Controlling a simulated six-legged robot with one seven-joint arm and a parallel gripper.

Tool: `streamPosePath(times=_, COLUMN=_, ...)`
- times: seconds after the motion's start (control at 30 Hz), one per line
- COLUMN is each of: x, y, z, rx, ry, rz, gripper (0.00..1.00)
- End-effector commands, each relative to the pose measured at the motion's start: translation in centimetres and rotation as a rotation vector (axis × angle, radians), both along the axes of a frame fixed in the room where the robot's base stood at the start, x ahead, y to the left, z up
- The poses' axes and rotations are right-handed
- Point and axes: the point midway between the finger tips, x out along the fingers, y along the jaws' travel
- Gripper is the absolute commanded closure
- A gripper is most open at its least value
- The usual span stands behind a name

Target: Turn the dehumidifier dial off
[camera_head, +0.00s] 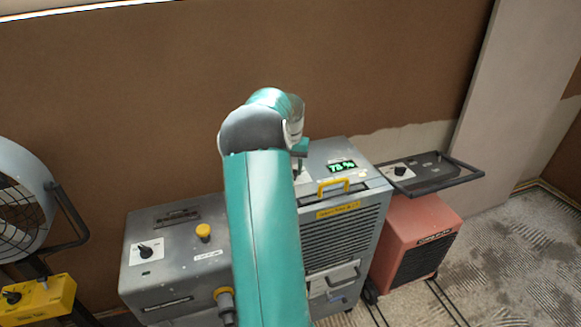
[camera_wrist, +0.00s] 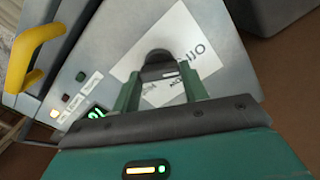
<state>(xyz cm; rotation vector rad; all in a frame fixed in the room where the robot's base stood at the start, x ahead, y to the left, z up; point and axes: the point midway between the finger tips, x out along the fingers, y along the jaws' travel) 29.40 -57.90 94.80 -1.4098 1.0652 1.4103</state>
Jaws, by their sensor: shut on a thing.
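The grey dehumidifier (camera_head: 345,240) stands in the middle of the head view, with a green display (camera_head: 342,166) and a yellow handle (camera_head: 333,186) on it. The wrist view shows its top close up, with a white dial plate (camera_wrist: 205,55) bearing black lettering, partly covered. The dark dial (camera_wrist: 157,57) stands on this plate. My gripper (camera_wrist: 161,72) is shut on the dial, one green finger on each side. In the head view my arm hides most of the dial; only an edge of the white plate (camera_head: 303,176) shows.
A grey machine (camera_head: 175,245) with its own dial and a yellow button stands close on the left. An orange unit (camera_head: 415,235) with a dial panel and dark handle bar (camera_head: 450,176) is on the right. A fan (camera_head: 22,200) and yellow box (camera_head: 38,298) are far left. The wall is behind.

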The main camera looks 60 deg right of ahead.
Motion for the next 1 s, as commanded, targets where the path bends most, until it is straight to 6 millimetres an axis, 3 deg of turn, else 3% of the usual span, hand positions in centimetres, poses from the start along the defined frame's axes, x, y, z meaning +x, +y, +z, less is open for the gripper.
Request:
streamPosePath(times=0.1, x=0.0, y=-0.1, z=0.1, rx=-0.003, ry=0.000, rz=0.001, gripper=0.79)
streamPosePath(times=0.13, x=0.0, y=-0.1, z=0.1, rx=-0.003, ry=0.000, rz=0.001, gripper=0.54)
streamPosePath(times=0.23, x=0.0, y=-0.1, z=0.1, rx=-0.003, ry=-0.001, rz=0.001, gripper=0.35)
streamPosePath(times=0.53, x=0.0, y=0.0, z=0.1, rx=-0.001, ry=0.000, rz=0.000, gripper=0.35)
streamPosePath(times=0.67, x=0.0, y=-0.1, z=1.1, rx=-0.003, ry=-0.002, rz=0.000, gripper=0.35)
streamPosePath(times=1.0, x=0.0, y=-0.1, z=7.9, rx=-0.005, ry=-0.001, rz=0.001, gripper=0.35)
